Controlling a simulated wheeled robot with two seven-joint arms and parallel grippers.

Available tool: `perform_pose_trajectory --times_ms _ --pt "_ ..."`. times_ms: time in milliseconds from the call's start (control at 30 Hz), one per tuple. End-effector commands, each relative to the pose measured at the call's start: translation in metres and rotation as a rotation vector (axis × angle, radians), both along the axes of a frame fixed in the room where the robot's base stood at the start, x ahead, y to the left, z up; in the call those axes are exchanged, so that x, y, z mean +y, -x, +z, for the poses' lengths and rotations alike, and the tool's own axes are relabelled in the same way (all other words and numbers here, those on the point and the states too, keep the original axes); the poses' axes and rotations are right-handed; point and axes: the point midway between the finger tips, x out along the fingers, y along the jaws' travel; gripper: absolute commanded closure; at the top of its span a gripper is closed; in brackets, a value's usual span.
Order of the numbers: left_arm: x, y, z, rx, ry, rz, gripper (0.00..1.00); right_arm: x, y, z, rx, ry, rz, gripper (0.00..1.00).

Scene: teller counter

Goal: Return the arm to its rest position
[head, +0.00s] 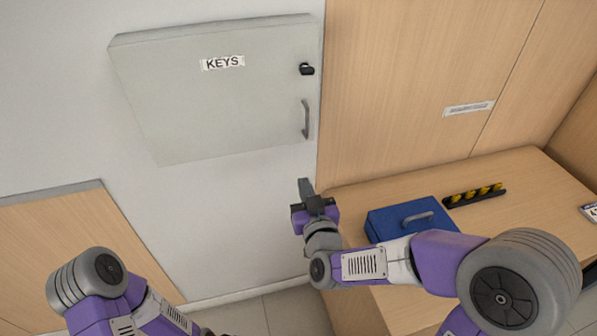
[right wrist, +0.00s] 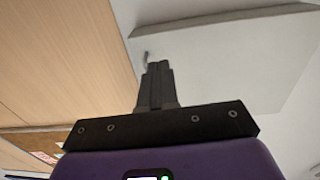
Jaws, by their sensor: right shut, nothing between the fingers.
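My right gripper (head: 306,188) is in front of the wall, below the key cabinet's handle and left of the blue box. Its fingers are together and empty, pointing up toward the cabinet; they also show closed in the right wrist view (right wrist: 158,75). The grey key cabinet (head: 215,105), labelled KEYS, hangs on the wall with its door closed. Its handle (head: 306,119) and black lock knob (head: 307,69) are at the right side of the door. My left arm comes in at the lower left; its gripper is not clearly visible.
A wooden counter (head: 520,185) at the right carries a blue box (head: 385,219) with a grey handle, a black rack with yellow pieces (head: 474,196) and a small numbered card (head: 590,212). A wooden panel (head: 60,240) stands at the left. The floor between is clear.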

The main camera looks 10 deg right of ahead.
Motion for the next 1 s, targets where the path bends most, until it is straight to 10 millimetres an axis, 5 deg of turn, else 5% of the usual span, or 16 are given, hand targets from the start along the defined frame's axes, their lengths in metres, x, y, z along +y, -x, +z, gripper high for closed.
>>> perform_pose_trajectory --times_ms 167,267,467,567,700,833,1000 --pt "0.0 0.0 0.0 0.0 0.0 0.0 1.0 0.0 0.002 -0.005 0.014 -0.001 0.003 1.0" --pt "0.0 0.0 0.0 0.0 0.0 0.0 1.0 0.002 -0.002 -0.033 0.09 -0.006 0.021 1.0" --pt "0.0 0.0 0.0 0.0 0.0 0.0 1.0 0.008 0.006 -0.165 0.468 -0.074 0.08 1.0" --pt "0.0 0.0 0.0 0.0 0.0 0.0 1.0 0.01 0.031 -0.239 0.699 -0.137 0.1 1.0" --pt "0.0 0.0 0.0 0.0 0.0 0.0 1.0 0.014 0.088 -0.328 1.026 -0.247 0.106 1.0" --pt "0.0 0.0 0.0 0.0 0.0 0.0 1.0 0.021 0.148 -0.383 1.286 -0.348 0.1 1.0" --pt "0.0 0.0 0.0 0.0 0.0 0.0 1.0 0.029 0.2 -0.415 1.491 -0.434 0.091 1.0"
